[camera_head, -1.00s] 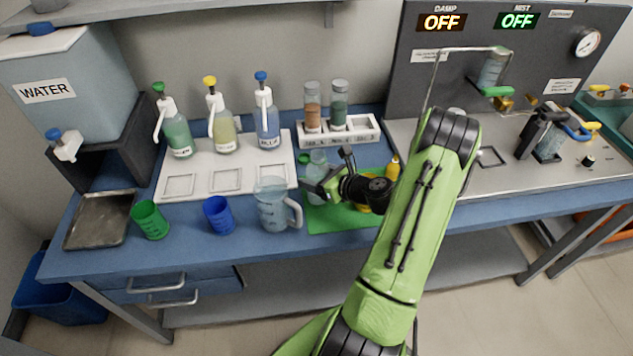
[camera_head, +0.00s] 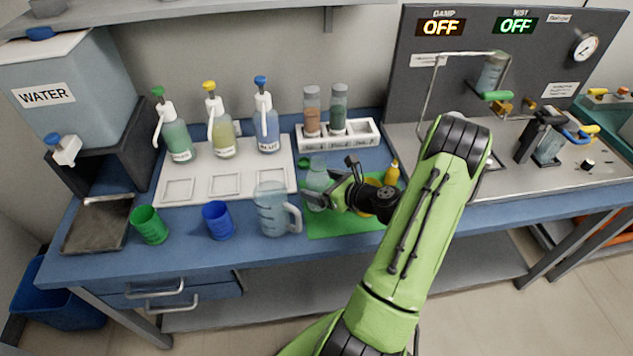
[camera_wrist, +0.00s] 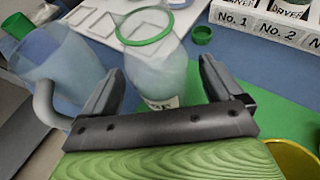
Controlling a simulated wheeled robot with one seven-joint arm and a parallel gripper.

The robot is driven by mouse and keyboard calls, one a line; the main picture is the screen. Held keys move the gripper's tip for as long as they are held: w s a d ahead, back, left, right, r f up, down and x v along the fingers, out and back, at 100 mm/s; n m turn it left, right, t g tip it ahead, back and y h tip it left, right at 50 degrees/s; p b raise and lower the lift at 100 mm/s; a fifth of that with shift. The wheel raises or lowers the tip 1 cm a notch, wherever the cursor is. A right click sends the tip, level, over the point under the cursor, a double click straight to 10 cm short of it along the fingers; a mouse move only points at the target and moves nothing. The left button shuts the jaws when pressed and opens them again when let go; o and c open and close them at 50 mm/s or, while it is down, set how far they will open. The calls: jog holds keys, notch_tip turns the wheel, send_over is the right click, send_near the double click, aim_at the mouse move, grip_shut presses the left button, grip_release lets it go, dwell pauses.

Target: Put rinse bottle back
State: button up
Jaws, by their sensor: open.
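A clear bottle (camera_head: 318,178) with a white label stands upright on the green mat (camera_head: 325,228). In the wrist view this bottle (camera_wrist: 160,75) shows its open green-rimmed mouth, and its label is only partly visible. I cannot tell for sure whether it is the rinse bottle. My gripper (camera_head: 324,188) is open at this bottle. In the wrist view my gripper (camera_wrist: 162,72) has one finger on each side of the bottle, with gaps between. A small yellow-topped bottle (camera_head: 392,173) stands at the mat's right, partly behind my arm.
A clear jug (camera_head: 270,208) stands close left of the mat, with blue (camera_head: 218,220) and green (camera_head: 149,225) cups beyond. Pump bottles stand on a white tray (camera_head: 225,180). A green cap (camera_head: 303,162) and white rack (camera_head: 362,136) lie behind. A yellow bowl (camera_wrist: 292,158) is beside my gripper.

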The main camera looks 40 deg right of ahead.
jog(key=a+p+v, duration=0.1)
jog(key=v, duration=0.9)
jog(key=w+a+r+n+g+y, duration=0.2)
jog(key=a+r+n+g, duration=0.15)
jog(key=a+n, duration=0.5)
jog(key=w+a+r+n+g+y, duration=0.1)
jog(key=w+a+r+n+g, duration=0.2)
jog(key=a+n, duration=0.6)
jog(key=s+a+r+n+h, duration=0.2)
jog(key=s+a+r+n, duration=0.2)
jog(key=s+n, duration=0.3)
jog(key=s+a+r+n+g+h, duration=0.1)
jog(key=s+a+r+n, duration=0.3)
jog(key=n, duration=0.6)
jog(key=s+r+h, duration=0.1)
jog(key=s+r, duration=0.1)
jog(key=s, duration=0.1)
jog(key=shift+a+r+n, duration=0.3)
jog(key=shift+r+n, duration=0.05)
